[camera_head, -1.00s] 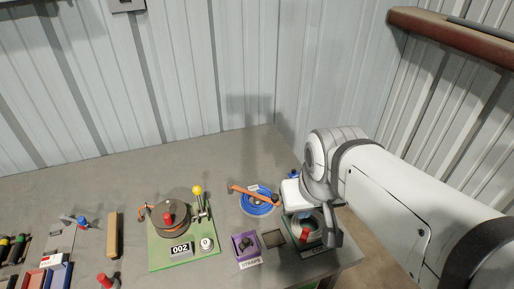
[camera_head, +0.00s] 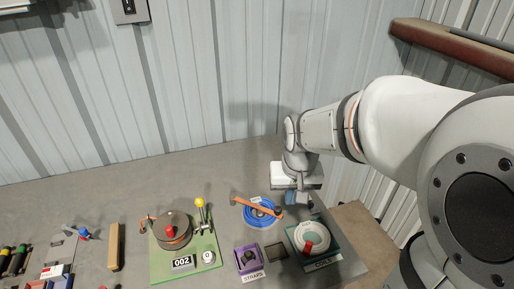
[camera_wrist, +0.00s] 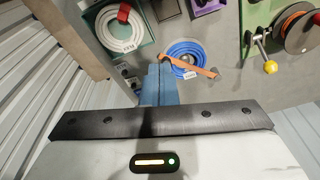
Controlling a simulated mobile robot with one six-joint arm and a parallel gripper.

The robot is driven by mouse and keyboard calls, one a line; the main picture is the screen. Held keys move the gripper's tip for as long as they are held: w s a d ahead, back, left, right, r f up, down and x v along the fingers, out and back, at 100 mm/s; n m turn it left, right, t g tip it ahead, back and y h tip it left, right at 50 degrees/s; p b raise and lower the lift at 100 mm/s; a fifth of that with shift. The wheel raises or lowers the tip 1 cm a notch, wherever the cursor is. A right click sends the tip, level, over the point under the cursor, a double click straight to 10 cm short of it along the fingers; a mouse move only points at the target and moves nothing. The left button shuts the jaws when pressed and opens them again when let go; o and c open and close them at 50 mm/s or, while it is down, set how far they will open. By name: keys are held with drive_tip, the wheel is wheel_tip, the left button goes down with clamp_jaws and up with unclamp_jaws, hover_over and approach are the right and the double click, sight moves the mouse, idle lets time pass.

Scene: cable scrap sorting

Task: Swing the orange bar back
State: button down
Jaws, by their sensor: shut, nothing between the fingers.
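The orange bar (camera_head: 258,206) lies across the blue cable coil (camera_head: 262,218) on the bench. In the wrist view the bar (camera_wrist: 190,66) crosses the coil (camera_wrist: 186,50), with one end just beyond my fingertips. My gripper (camera_head: 291,199) is at the bar's right end in the head view, behind the green tray. Its blue fingers (camera_wrist: 160,72) are shut and empty in the wrist view. Whether they touch the bar I cannot tell.
The green tray (camera_head: 330,262) with a white coil and red piece stands at the bench's right edge. A purple STRAPS box (camera_head: 248,268) is left of it. A green board (camera_head: 160,268) carries a reel and a yellow-knobbed lever (camera_head: 199,203). The wall is behind.

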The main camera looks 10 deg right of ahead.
drive_tip(key=shift+m+g, duration=0.5)
drive_tip(key=shift+g, duration=0.4)
drive_tip(key=w+f+b, duration=0.1)
drive_tip(key=w+f, duration=0.1)
drive_tip(key=f, duration=0.4)
drive_tip(key=w+a+f+b, duration=0.1)
drive_tip(key=w+f+b, duration=0.1)
drive_tip(key=f, duration=0.4)
drive_tip(key=w+f+b, duration=0.1)
drive_tip(key=w+f, duration=0.3)
drive_tip(key=f, duration=0.2)
drive_tip(key=shift+w+a+f, duration=0.15)
drive_tip(key=shift+w+a, duration=0.05)
drive_tip(key=shift+a, duration=0.2)
drive_tip(key=shift+w+d, duration=0.15)
drive_tip(key=shift+w, duration=0.15)
drive_tip(key=w+d, duration=0.1)
drive_tip(key=w, duration=0.2)
drive_tip(key=w+d+p, duration=0.1)
drive_tip(key=w+d, duration=0.1)
drive_tip(key=w, duration=0.1)
drive_tip(key=w+d, duration=0.1)
drive_tip(key=w, duration=0.3)
drive_tip(key=shift+d, duration=0.15)
drive_tip(key=shift+w, duration=1.6)
drive_tip(key=shift+r, duration=0.2)
drive_tip(key=shift+s, duration=0.15)
